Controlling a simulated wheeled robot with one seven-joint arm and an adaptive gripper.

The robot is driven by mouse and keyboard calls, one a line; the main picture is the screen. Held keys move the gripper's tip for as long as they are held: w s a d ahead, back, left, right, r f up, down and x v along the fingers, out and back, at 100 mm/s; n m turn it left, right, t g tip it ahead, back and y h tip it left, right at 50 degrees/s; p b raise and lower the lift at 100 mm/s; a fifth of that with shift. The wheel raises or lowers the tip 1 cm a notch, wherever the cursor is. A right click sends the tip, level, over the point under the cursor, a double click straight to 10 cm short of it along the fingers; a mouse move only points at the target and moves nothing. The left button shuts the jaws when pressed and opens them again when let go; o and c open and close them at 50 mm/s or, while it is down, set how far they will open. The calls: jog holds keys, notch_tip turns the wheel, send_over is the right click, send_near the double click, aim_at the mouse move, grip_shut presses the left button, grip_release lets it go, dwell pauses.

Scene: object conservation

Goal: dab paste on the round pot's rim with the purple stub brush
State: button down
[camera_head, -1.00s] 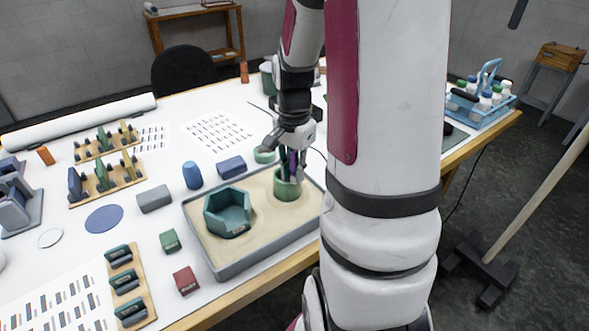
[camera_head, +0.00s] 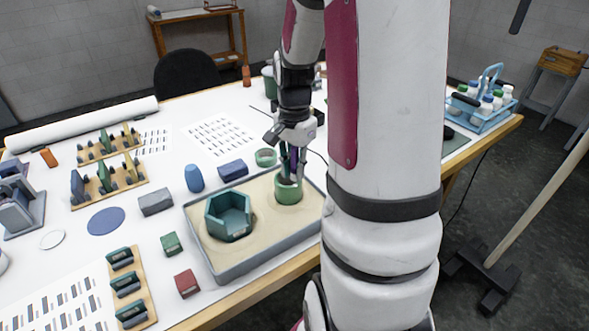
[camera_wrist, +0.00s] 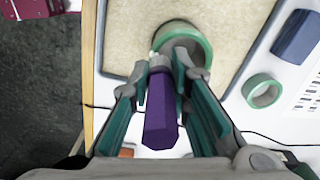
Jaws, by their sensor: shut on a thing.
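The round pot (camera_head: 288,192) is green and stands at the right end of the sand tray. In the wrist view its green rim (camera_wrist: 203,44) shows partly behind my fingertips. My gripper (camera_head: 290,160) is above the pot, pointing down. In the wrist view my gripper (camera_wrist: 165,75) is shut on the purple stub brush (camera_wrist: 161,118), whose thick purple handle points back toward the camera. The pale brush head lies at the pot's near-left rim in that view. I cannot tell whether it touches the rim. No paste can be made out on the rim.
The grey sand tray (camera_head: 232,270) also holds a teal hexagonal pot (camera_head: 228,216) to the left. A small green ring-shaped dish (camera_head: 265,157) and a blue block (camera_head: 233,170) stand just behind the tray. Red (camera_head: 187,283) and green blocks lie to its left.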

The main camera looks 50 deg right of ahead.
jog(key=shift+w+d+f+b, duration=0.1)
jog(key=shift+w+d+b, duration=0.6)
jog(key=shift+w+d, duration=0.95)
jog(key=shift+f, duration=0.5)
dwell(0.4)
jog(key=shift+f, duration=0.15)
dwell(0.7)
jog(key=shift+r, duration=0.75)
jog(key=shift+w+a+f, duration=0.1)
jog(key=shift+w+a, duration=0.1)
jog(key=shift+a, duration=0.7)
jog(key=shift+w+a+r, duration=0.1)
jog(key=shift+w+a, duration=0.15)
jog(key=shift+a, duration=0.65)
jog(key=shift+w+a+f, duration=0.1)
jog(key=shift+w+a, duration=0.1)
jog(key=shift+a, duration=0.7)
